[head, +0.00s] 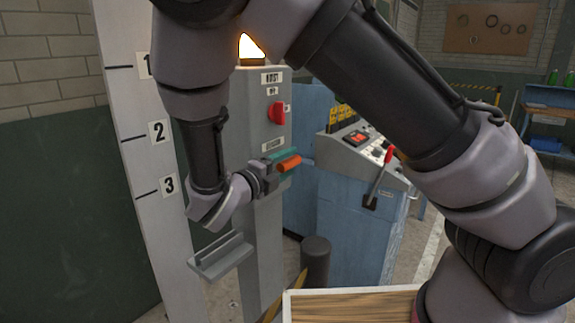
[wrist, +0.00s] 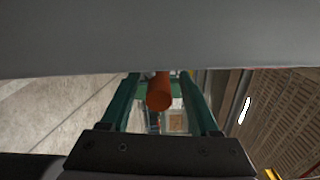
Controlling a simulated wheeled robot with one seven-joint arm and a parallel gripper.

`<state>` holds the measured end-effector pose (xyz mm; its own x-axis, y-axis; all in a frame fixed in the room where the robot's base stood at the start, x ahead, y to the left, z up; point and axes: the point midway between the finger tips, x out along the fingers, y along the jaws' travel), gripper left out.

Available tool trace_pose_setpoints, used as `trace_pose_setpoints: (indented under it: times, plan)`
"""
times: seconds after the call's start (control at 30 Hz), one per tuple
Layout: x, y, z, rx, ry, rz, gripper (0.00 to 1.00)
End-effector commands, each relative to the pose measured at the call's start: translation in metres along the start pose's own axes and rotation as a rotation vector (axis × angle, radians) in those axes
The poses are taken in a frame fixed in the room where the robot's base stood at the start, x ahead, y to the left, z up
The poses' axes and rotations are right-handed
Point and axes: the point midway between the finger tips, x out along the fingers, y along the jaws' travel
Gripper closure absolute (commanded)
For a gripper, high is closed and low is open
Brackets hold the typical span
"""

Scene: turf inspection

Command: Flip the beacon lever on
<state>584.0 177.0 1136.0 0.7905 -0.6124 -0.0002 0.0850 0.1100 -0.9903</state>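A grey pedestal (head: 262,215) stands left of centre in the head view, with a triangular beacon (head: 251,47) glowing orange-white on top. An orange cylindrical handle (head: 289,163), seemingly the beacon lever, is at the pedestal's front, below the red knob. My gripper (head: 279,166) reaches it from the left, green fingers on either side. In the wrist view the handle (wrist: 159,96) is between the fingers, with gaps visible on both sides; the gripper (wrist: 160,82) is open around it. The lever's pivot is hidden.
A red rotary knob (head: 276,112) sits on the pedestal above my gripper. A blue console (head: 352,225) with a red-handled lever (head: 381,172) stands to the right. A dark bollard (head: 315,262) and wooden-topped surface (head: 350,306) are low in front. A measuring post (head: 150,160) stands left.

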Motion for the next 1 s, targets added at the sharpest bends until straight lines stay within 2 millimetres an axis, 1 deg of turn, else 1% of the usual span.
trace_pose_setpoints:
  times: [0.17,0.27,0.37,0.6,0.7,0.83,1.0]
  plan:
    - [0.0,0.0,-0.001,-0.001,0.001,0.0,0.38]
    - [-0.005,0.0,-0.001,0.0,0.0,0.0,0.38]
    - [-0.019,0.001,0.0,0.0,-0.002,0.001,0.38]
    - [-0.068,0.001,0.0,0.0,-0.003,0.001,0.38]
    - [-0.085,0.001,0.0,0.001,-0.002,0.001,0.38]
    - [-0.101,0.001,0.001,0.0,-0.002,0.001,0.38]
    - [-0.108,0.0,0.0,0.0,0.001,0.0,0.38]
